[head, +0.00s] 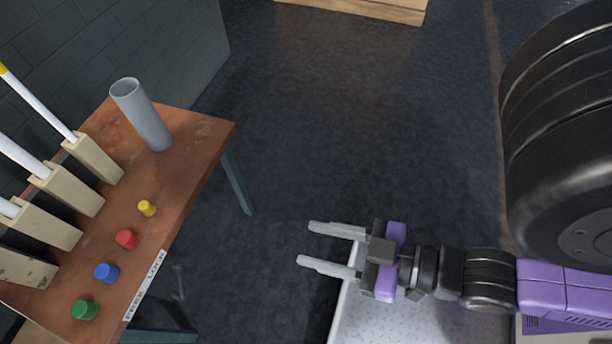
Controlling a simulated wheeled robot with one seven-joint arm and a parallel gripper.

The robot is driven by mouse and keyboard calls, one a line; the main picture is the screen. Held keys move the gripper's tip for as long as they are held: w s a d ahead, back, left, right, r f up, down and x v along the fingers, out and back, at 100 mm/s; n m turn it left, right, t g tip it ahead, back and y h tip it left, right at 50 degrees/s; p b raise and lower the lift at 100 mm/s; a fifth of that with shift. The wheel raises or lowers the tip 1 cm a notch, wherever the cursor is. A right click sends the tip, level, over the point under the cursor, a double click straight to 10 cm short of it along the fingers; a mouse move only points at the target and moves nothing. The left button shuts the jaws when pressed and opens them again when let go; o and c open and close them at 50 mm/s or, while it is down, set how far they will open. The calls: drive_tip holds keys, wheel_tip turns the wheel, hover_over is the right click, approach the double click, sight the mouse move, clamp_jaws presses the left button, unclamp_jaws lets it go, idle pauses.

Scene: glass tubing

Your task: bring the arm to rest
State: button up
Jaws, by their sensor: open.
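My gripper (312,245) is at the lower middle of the head view. Its two pale fingers are spread apart and point left, with nothing between them. My purple and black arm stretches from the gripper to the right edge. The gripper is over the dark floor, to the right of the wooden table (195,165) and apart from it.
On the table stand a grey tube (142,115), several beige holders with white tubes, and yellow (147,208), red (127,239), blue (107,272) and green (84,309) caps. A wooden box (370,8) lies at the top.

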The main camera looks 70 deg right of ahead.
wheel_tip(320, 180, up, 14)
drive_tip(key=p, duration=1.4)
